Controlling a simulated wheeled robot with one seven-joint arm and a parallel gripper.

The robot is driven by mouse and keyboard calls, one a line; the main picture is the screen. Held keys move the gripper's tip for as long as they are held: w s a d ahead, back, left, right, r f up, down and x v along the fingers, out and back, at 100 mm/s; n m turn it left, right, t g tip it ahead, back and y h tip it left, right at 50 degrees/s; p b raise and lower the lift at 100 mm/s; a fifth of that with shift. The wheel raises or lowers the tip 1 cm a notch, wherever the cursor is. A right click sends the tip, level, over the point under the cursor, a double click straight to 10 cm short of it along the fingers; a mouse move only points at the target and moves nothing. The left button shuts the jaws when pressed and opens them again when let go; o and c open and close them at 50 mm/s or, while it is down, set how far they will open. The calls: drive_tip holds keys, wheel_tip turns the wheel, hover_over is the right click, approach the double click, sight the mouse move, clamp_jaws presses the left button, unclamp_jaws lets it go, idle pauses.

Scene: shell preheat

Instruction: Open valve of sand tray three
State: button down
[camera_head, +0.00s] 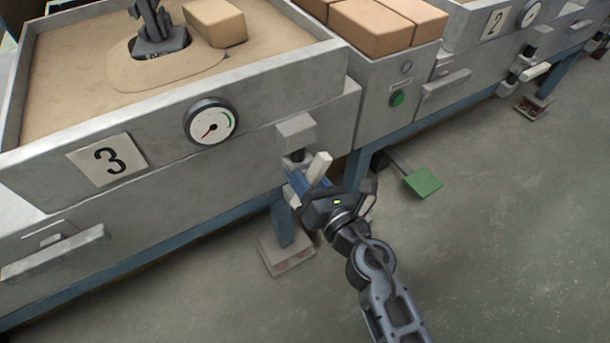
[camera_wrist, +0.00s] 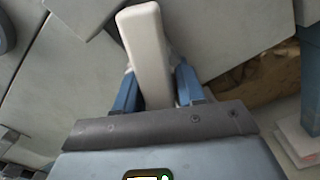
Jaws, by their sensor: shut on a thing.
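Sand tray three (camera_head: 55,185) is a grey metal tray with a "3" plate (camera_head: 107,159) and a round gauge (camera_head: 210,121) on its front. Its valve has a pale lever handle (camera_head: 320,167), below a grey block at the tray's right front corner. My gripper (camera_head: 298,186) is at this handle, with its blue fingers on either side of it. In the wrist view the pale handle (camera_wrist: 147,50) stands between the two fingers (camera_wrist: 158,88), and the gripper is shut on it. The valve body behind is partly hidden by the gripper.
Sand, a dark fixture and a tan block (camera_head: 214,22) are in the tray. A cabinet with a green button (camera_head: 397,98) and tan blocks stands to the right. A green pedal (camera_head: 422,183) is low behind my gripper. Tray two (camera_head: 493,25) is farther right. The floor in front is clear.

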drive_tip(key=n+b, duration=0.1)
drive_tip(key=n, duration=0.4)
drive_tip(key=shift+f, duration=0.1)
drive_tip(key=shift+n, duration=0.3)
idle(0.4)
drive_tip(key=c, duration=0.9)
unclamp_jaws()
drive_tip(key=shift+v, duration=3.9)
drive_tip(key=shift+s+d, duration=0.1)
